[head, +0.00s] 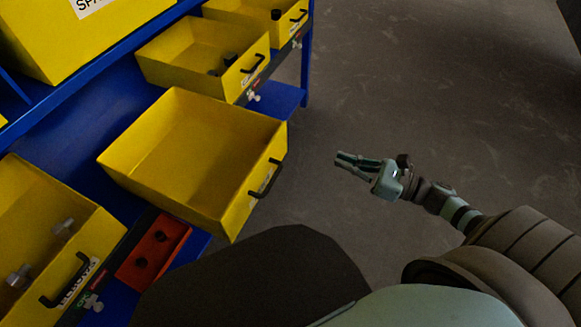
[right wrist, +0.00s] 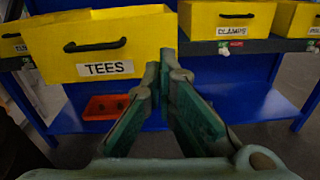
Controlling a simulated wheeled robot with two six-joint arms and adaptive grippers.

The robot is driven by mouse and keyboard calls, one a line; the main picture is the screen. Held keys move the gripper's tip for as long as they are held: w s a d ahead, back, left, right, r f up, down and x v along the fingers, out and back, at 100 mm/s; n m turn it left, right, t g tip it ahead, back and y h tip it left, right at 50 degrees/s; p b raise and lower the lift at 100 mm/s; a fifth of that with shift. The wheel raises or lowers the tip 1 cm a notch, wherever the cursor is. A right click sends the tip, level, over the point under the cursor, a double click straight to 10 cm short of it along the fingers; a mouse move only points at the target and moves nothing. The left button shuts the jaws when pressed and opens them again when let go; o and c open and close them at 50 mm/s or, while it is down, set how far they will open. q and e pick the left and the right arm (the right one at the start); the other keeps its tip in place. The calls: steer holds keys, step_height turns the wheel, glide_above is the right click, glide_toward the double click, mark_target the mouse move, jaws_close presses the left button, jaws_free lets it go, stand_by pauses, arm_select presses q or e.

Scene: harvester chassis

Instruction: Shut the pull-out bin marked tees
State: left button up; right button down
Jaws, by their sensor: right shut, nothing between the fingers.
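The yellow tees bin (head: 190,150) is pulled out well beyond its neighbours in the head view, and its inside looks empty. In the right wrist view its front (right wrist: 105,45) shows the TEES label (right wrist: 105,68) and a black handle (right wrist: 95,45). My right gripper (head: 340,160) is to the right of the bin's front in the head view, apart from the handle (head: 264,178). In the right wrist view its fingers (right wrist: 166,65) are shut with nothing between them, near the right edge of the bin front. My left gripper is not in view.
The clamps bin (head: 165,55) and another yellow bin (head: 235,8) stand farther along the blue rack (head: 60,105). A yellow bin with metal fittings (head: 20,200) is at lower left. The grey floor (head: 420,80) at right is clear.

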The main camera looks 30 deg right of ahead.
mark_target(280, 139)
steer(key=shift+n+y, duration=0.3)
steer(key=shift+n, duration=0.3)
steer(key=x, duration=0.8)
steer(key=b+x, duration=0.1)
steer(key=x, duration=0.4)
steer(key=shift+s+a+r, duration=0.15)
steer(key=shift+s+r, duration=0.05)
steer(key=shift+r, duration=0.1)
steer(key=shift+w+a, duration=0.4)
steer(key=shift+w, duration=0.05)
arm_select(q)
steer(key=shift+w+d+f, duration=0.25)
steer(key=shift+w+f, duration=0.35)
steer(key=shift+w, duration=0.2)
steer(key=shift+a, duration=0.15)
arm_select(e)
steer(key=shift+w, duration=0.1)
